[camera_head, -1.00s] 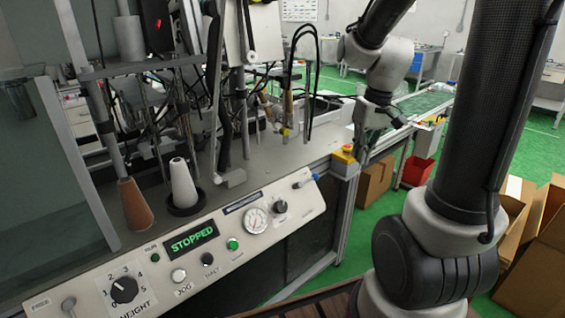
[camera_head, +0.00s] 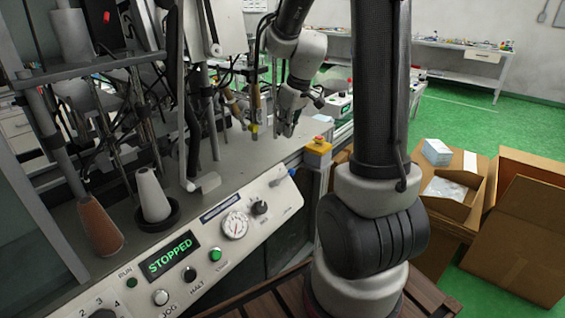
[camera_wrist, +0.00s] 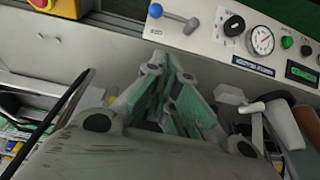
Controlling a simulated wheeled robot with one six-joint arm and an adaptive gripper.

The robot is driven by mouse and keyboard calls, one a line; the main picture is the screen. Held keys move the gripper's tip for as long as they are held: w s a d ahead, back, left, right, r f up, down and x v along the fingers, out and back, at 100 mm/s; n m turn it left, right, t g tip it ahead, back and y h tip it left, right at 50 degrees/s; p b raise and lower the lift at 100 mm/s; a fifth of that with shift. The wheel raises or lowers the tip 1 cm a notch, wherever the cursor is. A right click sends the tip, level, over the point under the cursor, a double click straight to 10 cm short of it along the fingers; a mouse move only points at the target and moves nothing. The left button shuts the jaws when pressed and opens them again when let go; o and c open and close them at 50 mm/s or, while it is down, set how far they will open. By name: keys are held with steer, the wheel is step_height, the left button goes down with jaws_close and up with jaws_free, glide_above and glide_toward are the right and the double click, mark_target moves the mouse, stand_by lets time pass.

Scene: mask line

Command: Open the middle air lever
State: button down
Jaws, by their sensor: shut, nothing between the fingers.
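A lever with a blue knob (camera_wrist: 155,11) sits on the sloped control panel at the top of the wrist view. In the head view this lever (camera_head: 279,179) is at the panel's right end. I cannot tell whether it is the middle one. My gripper (camera_head: 286,130) is above the machine top, behind the panel and apart from the lever. In the wrist view my gripper (camera_wrist: 168,66) has its fingers together with nothing between them, below the lever.
A yellow box with a red button (camera_head: 318,149) stands at the machine's right corner, near my gripper. Thread cones (camera_head: 151,195) and thin posts crowd the left. A gauge (camera_head: 235,225) and buttons are on the panel. Open cardboard boxes (camera_head: 520,240) stand at the right.

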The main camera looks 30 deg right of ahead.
glide_above(282, 178)
steer(key=w+d, duration=0.1)
steer(key=w, duration=0.3)
steer(key=f, duration=0.9)
steer(key=shift+w+d+f, duration=0.1)
steer(key=shift+d+f, duration=0.05)
steer(key=shift+d, duration=0.05)
steer(key=f, duration=0.1)
steer(key=s+f, duration=0.1)
steer(key=f, duration=0.1)
steer(key=shift+s+d, duration=0.15)
steer(key=shift+d, duration=0.05)
steer(key=shift+s+d+f, duration=0.1)
steer(key=shift+s+f, duration=0.05)
steer(key=shift+f, duration=0.25)
